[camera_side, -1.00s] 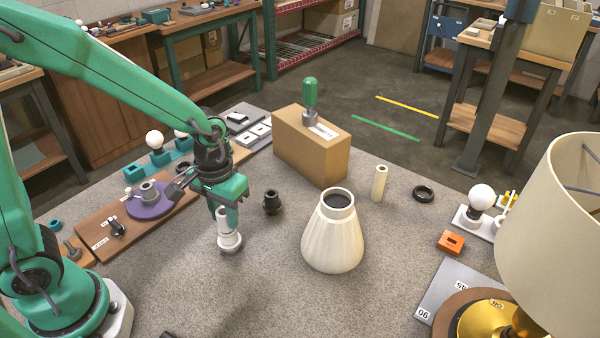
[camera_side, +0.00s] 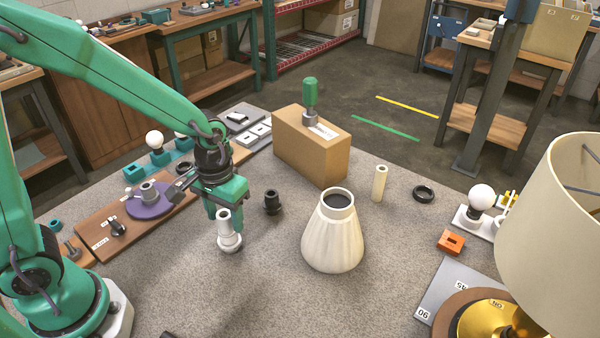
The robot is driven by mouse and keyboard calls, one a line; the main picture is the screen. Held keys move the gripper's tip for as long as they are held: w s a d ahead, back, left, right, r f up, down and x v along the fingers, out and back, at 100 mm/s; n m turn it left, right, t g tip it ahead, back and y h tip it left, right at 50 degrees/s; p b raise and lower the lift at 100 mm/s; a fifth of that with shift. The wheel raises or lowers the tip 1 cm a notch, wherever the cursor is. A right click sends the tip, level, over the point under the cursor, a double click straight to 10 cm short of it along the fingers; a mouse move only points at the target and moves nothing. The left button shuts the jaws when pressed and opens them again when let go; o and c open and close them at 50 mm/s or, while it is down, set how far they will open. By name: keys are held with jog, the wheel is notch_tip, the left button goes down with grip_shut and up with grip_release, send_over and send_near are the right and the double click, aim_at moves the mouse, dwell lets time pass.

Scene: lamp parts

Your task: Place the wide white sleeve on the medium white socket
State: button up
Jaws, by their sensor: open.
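A white tube, which looks like the wide sleeve (camera_side: 224,220), stands on end on a wider ringed white piece, which looks like the medium socket (camera_side: 230,243), on the grey speckled mat, left of centre. The two touch and form one column that leans slightly in the picture. How deep the sleeve sits over the socket I cannot tell. My gripper (camera_side: 223,203) is just above and behind the column's top, pointing down, with its green jaws open and nothing held. The sleeve's open top rim shows clear at the jaws' lower edge.
A black socket (camera_side: 272,202) stands close right of the column. Further right are a cream fluted shade (camera_side: 333,240), a cream tube (camera_side: 380,184) and a black ring (camera_side: 423,193). A cardboard box (camera_side: 300,150) stands behind.

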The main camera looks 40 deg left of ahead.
aim_at(223, 214)
notch_tip(223, 214, up, 12)
jog(key=shift+r, duration=0.25)
dwell(0.4)
jog(key=shift+a, duration=0.1)
dwell(0.5)
jog(key=s+a+r+m+t, duration=0.1)
jog(key=s+a+r+t, duration=0.3)
jog(key=s, duration=0.4)
jog(key=a+t, duration=0.1)
jog(key=a, duration=0.1)
jog(key=shift+s+a+r+m+t, duration=0.25)
jog(key=shift+s+a+m+t, duration=0.05)
jog(key=shift+s+a+m, duration=0.1)
